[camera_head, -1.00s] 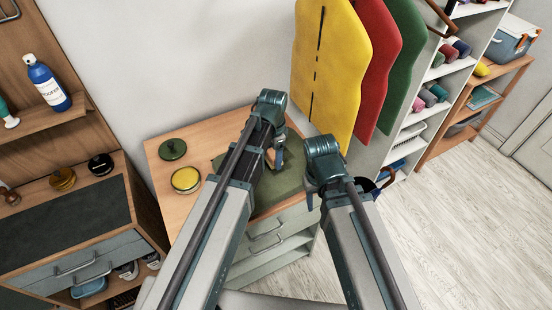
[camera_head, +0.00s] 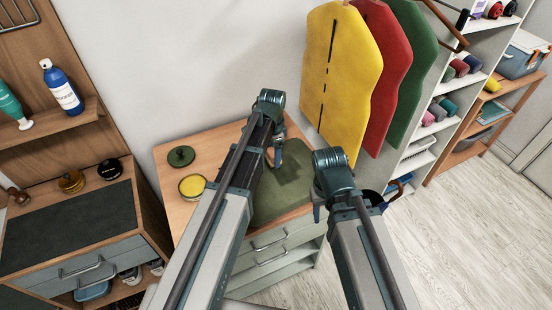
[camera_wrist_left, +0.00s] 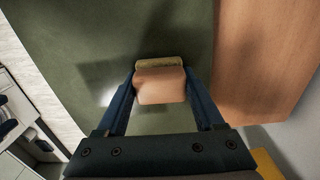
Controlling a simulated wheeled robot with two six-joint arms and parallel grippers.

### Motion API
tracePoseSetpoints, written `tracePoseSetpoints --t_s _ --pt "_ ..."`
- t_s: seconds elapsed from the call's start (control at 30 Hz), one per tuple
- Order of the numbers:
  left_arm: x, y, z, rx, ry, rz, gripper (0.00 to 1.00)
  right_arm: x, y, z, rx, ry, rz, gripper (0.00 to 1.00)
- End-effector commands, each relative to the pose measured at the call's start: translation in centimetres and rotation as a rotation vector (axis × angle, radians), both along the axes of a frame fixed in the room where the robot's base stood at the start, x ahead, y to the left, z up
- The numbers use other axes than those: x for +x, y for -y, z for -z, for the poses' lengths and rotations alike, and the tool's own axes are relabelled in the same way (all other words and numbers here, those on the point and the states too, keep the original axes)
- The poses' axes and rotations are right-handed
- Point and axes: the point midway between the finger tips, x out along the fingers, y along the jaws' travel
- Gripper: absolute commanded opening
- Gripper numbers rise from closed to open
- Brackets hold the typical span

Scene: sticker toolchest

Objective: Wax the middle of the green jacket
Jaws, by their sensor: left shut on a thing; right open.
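A dark green jacket (camera_head: 292,196) lies flat on the wooden-topped drawer chest, partly hidden by my left arm; its cloth fills much of the left wrist view (camera_wrist_left: 60,40). My left gripper (camera_head: 277,157) is over the jacket, shut on a wooden block with a yellowish pad (camera_wrist_left: 160,84). The pad faces the cloth; I cannot tell whether it touches. An open round tin of yellow wax (camera_head: 192,186) sits on the chest top, left of the jacket. My right gripper (camera_head: 317,212) is open at the chest's right side, mostly hidden by its wrist.
A green lid (camera_head: 181,156) lies behind the tin. Yellow (camera_head: 342,80), red (camera_head: 388,75) and green (camera_head: 418,70) garments hang at the back right, beside white shelves (camera_head: 441,135). A workbench (camera_head: 70,225) stands at left. The floor at right is clear.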

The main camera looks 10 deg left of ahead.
Motion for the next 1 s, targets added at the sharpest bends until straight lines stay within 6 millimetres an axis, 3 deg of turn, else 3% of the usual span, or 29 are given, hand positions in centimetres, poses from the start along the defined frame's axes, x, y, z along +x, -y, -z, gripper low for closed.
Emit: tracePoseSetpoints --t_s 0.43,1.0 --pt "0.3 -0.2 -0.4 0.001 0.002 -0.001 0.25 0.0 0.0 -0.4 0.0 0.0 0.0 0.5" --pt "0.2 -0.2 -5.8 0.001 0.001 -0.001 0.25 0.0 0.0 -5.8 0.0 0.0 0.0 0.5"
